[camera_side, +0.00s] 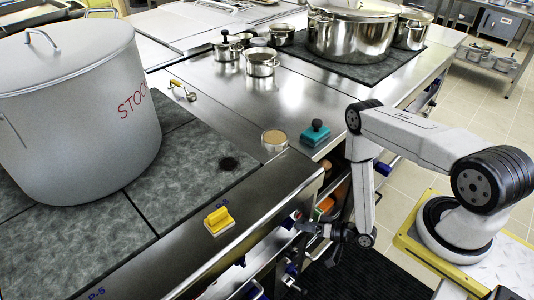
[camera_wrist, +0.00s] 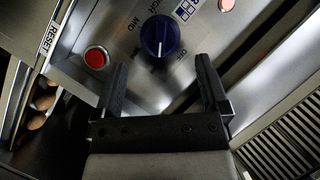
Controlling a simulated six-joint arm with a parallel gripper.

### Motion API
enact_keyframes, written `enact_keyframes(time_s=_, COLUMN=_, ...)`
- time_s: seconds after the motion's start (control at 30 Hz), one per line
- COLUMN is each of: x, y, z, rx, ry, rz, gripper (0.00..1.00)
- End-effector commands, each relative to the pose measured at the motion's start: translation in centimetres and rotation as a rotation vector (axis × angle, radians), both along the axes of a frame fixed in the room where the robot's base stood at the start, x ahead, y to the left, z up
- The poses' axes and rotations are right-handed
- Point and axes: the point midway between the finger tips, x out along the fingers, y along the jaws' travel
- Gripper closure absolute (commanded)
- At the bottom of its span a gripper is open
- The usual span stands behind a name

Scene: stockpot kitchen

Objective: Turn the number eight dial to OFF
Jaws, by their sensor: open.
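A round blue dial (camera_wrist: 160,36) sits on the steel front panel in the wrist view. A pale mark shows on its lower part, and the lettering "MID" is to its left.
A red button (camera_wrist: 97,57) sits left of the dial, near a "RESET" label. Other blue knobs, such as one (camera_side: 240,261), line the counter front.

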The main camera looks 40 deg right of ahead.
Motion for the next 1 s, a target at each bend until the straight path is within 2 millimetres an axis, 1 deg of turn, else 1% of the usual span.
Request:
enact_keyframes(time_s=0.3, x=2.7, y=1.1, z=-0.9, rx=-0.002, ry=-0.001, rz=0.004, gripper=0.06)
enact_keyframes(time_s=0.5, x=3.9, y=1.6, z=-1.2, rx=-0.002, ry=0.0, rz=0.001, gripper=0.06)
enact_keyframes(time_s=0.7, x=4.3, y=1.7, z=-1.4, rx=0.0, ry=0.002, rz=0.0, gripper=0.06)
enact_keyframes(time_s=0.93, x=4.4, y=1.7, z=-1.4, rx=0.0, ry=0.001, rz=-0.001, gripper=0.06)
enact_keyframes(time_s=0.97, x=4.4, y=1.7, z=-1.4, rx=0.0, ry=0.001, rz=-0.001, gripper=0.15)
enact_keyframes(time_s=1.0, x=4.4, y=1.7, z=-1.4, rx=0.0, ry=0.001, rz=-0.001, gripper=0.28)
